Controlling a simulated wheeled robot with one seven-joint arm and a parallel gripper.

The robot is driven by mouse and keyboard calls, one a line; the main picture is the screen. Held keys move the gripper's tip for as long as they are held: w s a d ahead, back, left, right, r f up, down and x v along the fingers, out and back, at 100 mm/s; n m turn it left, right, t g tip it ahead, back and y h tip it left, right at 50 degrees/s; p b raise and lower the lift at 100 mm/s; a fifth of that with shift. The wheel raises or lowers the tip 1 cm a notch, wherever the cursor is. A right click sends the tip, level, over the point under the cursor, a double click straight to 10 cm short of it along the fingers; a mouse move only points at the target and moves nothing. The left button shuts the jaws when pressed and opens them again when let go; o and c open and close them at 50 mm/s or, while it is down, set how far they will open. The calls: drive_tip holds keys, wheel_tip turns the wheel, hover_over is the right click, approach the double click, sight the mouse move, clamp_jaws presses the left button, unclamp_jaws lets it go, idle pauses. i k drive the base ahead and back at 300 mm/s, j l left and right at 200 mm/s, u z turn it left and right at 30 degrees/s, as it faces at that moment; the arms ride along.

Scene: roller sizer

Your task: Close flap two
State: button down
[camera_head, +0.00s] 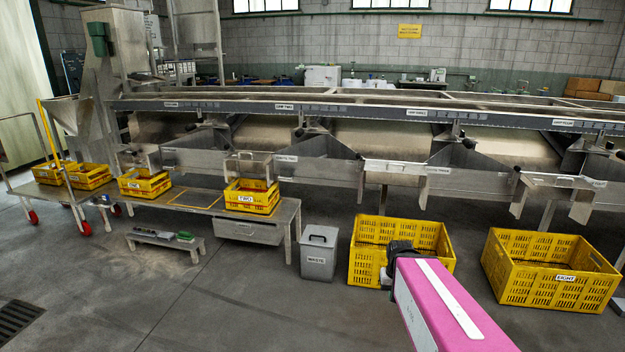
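The metal outlet that seems to be flap two (248,165) is a grey plate with a bar handle. It stands at the chute end above the yellow crate labelled TWO (260,208), left of centre. I cannot tell from here how far it is open. A similar plate (138,158) stands above the crate to its left. My gripper (392,272) is a dark shape at the end of my pink and white arm, in front of a large yellow crate. It is far to the right of flap two and nearer to me. Its fingers are too small and partly hidden to read.
A metal bench (205,201) carries the small crates under the chutes. A grey WASTE bin (319,262) stands right of it. Large yellow crates (372,232) (550,283) stand on the floor at right. A low step (166,241) lies before the bench. The front left floor is mostly clear.

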sight(245, 155)
drive_tip(key=i+j+u, duration=0.1)
drive_tip(key=i+u, duration=0.45)
drive_tip(key=u, duration=0.2)
drive_tip(key=i+l+u, duration=0.1)
drive_tip(key=i+u, duration=0.25)
drive_tip(key=i+j+u, duration=0.1)
drive_tip(key=i, duration=0.2)
drive_tip(key=i+j+u, duration=0.15)
drive_tip(key=i+j, duration=0.05)
drive_tip(key=i, duration=0.1)
